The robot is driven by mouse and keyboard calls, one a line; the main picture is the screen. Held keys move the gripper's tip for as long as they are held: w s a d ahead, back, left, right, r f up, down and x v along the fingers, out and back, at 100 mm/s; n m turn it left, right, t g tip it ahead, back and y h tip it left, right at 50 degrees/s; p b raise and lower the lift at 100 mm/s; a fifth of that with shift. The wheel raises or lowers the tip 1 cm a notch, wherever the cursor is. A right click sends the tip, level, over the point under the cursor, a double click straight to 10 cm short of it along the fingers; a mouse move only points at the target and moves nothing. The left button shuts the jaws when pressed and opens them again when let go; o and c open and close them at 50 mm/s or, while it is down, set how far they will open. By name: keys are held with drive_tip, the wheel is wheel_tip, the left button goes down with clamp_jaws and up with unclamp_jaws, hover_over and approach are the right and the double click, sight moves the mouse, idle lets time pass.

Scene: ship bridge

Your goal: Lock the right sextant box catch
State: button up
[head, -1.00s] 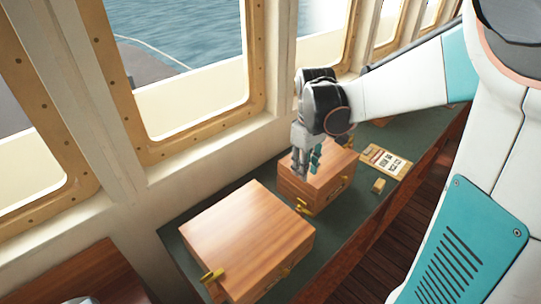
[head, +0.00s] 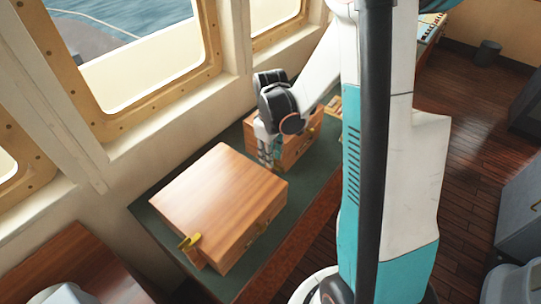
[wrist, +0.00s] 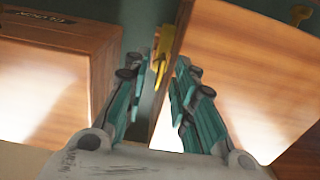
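The sextant box, a large wooden box (head: 215,195), stands shut on the green counter. Its left brass catch (head: 189,241) sticks out at its near left side and also shows in the wrist view (wrist: 300,14). Its right brass catch (wrist: 162,58) is on the side facing the smaller box; in the head view it is hidden behind my gripper. My gripper (head: 267,160) points down at the gap between the boxes. In the wrist view my gripper (wrist: 160,82) is open, its fingers on either side of the right catch. I cannot tell whether either touches it.
A smaller wooden box (head: 299,148) with a label (wrist: 45,18) stands close behind, leaving a narrow gap. Window frames and wall (head: 150,140) bound the counter (head: 150,215) on the left. Open wooden floor (head: 470,150) lies to the right.

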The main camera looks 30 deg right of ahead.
drive_tip(key=shift+f, duration=0.25)
clamp_jaws()
